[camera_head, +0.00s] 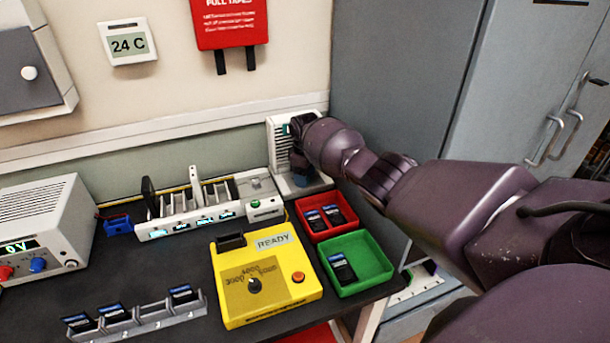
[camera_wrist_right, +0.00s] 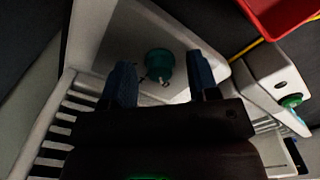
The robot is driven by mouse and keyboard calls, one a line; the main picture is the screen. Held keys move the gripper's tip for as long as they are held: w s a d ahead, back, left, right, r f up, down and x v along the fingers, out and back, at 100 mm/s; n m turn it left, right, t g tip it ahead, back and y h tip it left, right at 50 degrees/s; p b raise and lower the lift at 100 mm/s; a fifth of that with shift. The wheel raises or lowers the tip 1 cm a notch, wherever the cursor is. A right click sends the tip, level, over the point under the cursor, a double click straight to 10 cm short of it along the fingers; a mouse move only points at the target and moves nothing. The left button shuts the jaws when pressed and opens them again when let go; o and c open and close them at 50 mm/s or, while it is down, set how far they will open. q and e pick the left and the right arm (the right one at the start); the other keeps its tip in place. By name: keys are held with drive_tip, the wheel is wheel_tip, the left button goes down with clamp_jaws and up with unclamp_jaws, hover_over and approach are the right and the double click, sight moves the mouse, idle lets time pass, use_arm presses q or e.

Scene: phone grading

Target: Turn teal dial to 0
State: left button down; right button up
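The teal dial (camera_wrist_right: 159,64) is on a pale panel of a white unit (camera_wrist_right: 95,50) in the right wrist view. My right gripper (camera_wrist_right: 161,75) has its two blue-tipped fingers apart, one on each side of the dial, with a visible gap on both sides. I cannot tell how deep the fingertips reach around it. In the head view the white unit (camera_head: 280,137) stands at the back right of the table, and my right gripper (camera_head: 301,158) is in front of it, hiding the dial. The dial's scale cannot be read. My left gripper is not in view.
A small white box with a green button (camera_head: 255,203) stands left of the unit. Red (camera_head: 309,235) and green (camera_head: 382,271) trays hold phones in front. A yellow READY box (camera_head: 230,297), a phone rack (camera_head: 145,325) and a power supply (camera_head: 75,215) are further left.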

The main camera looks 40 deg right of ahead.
drive_tip(key=shift+r, duration=0.65)
use_arm(q)
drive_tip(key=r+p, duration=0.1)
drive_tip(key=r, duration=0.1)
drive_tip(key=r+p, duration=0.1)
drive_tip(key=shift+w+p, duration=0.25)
drive_tip(key=shift+p, duration=0.05)
use_arm(e)
wheel_tip(320, 180, up, 10)
drive_tip(key=shift+f, duration=0.2)
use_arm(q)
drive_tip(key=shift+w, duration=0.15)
